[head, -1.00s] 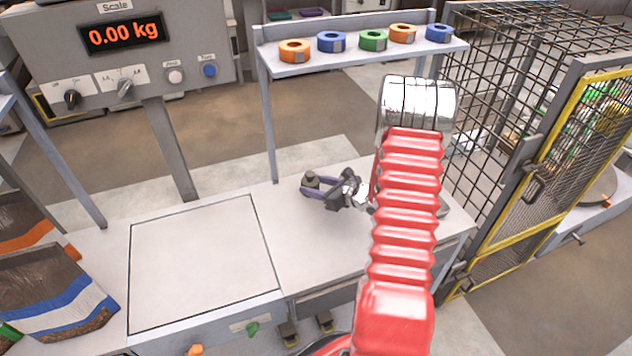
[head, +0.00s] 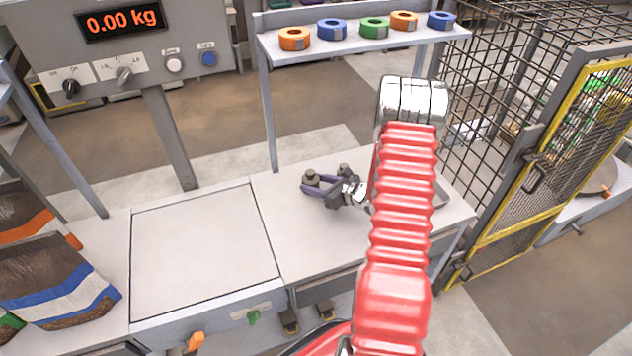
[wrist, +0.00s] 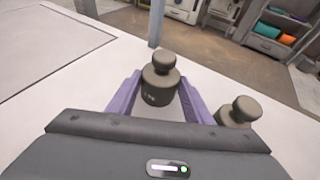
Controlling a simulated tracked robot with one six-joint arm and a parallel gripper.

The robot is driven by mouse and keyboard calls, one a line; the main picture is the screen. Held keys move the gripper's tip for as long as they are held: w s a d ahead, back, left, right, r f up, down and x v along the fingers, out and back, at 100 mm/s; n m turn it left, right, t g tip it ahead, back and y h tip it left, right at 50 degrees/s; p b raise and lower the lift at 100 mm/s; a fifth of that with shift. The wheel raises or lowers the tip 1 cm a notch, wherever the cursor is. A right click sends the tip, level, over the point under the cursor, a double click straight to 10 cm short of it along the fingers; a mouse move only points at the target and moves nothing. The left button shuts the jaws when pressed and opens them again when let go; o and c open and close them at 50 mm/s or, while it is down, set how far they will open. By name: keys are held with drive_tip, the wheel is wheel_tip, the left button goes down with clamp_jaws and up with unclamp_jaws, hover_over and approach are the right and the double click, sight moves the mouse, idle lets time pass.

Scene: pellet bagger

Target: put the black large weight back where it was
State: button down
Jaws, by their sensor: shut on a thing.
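A dark grey knobbed weight (head: 311,179) stands upright between the purple fingers of my gripper (head: 314,188). The wrist view shows it gripped between both fingers (wrist: 160,88), with small unreadable marking on its front. A second, similar dark weight (wrist: 238,112) is just outside the right finger; in the head view it shows partly behind the gripper (head: 343,170). I cannot tell whether the held weight touches the white bench top (head: 290,235) or hangs just above it.
The square scale plate (head: 200,260) left of the gripper is empty; its display (head: 122,19) reads 0.00 kg. A shelf with tape rolls (head: 374,28) stands behind. A wire cage (head: 500,130) is at right. Filled bags (head: 60,280) lie at left. My red arm hides part of a tray (head: 441,192).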

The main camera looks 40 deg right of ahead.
drive_tip(key=c, duration=0.9)
unclamp_jaws()
drive_tip(key=v, duration=1.2)
drive_tip(key=shift+a, duration=0.1)
